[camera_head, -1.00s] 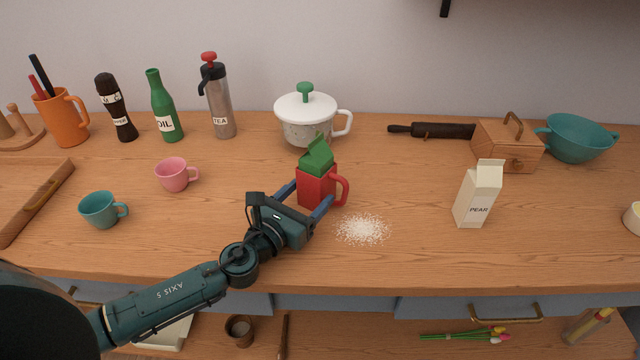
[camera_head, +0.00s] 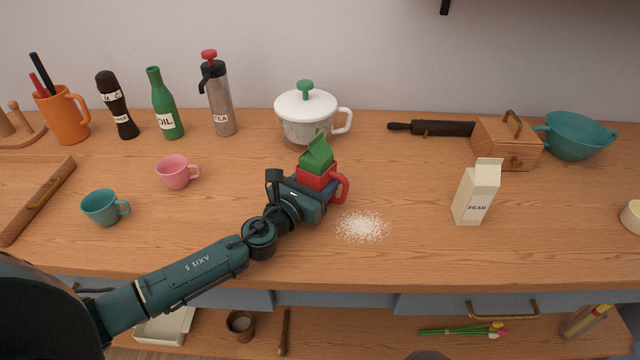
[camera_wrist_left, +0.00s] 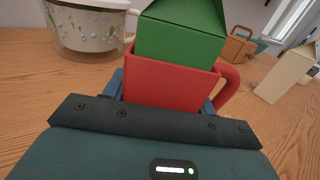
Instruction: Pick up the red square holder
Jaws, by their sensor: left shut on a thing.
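The red square holder (camera_head: 316,179) stands on the wooden counter near its middle, with its handle to the right. A green carton with a peaked top (camera_head: 317,153) sits inside it. In the left wrist view the red holder (camera_wrist_left: 168,84) fills the middle, with the green carton (camera_wrist_left: 182,32) rising out of it. My left gripper (camera_head: 321,188) is shut on the holder from the front, with its blue fingers along the holder's sides. The gripper body hides the holder's lower front. My right gripper is not in view.
White grains (camera_head: 362,227) lie spilled just right of the holder. A white lidded pot (camera_head: 305,120) stands behind it. A pink cup (camera_head: 177,172) is to the left, and a pear carton (camera_head: 476,193) to the right. The counter between spill and carton is clear.

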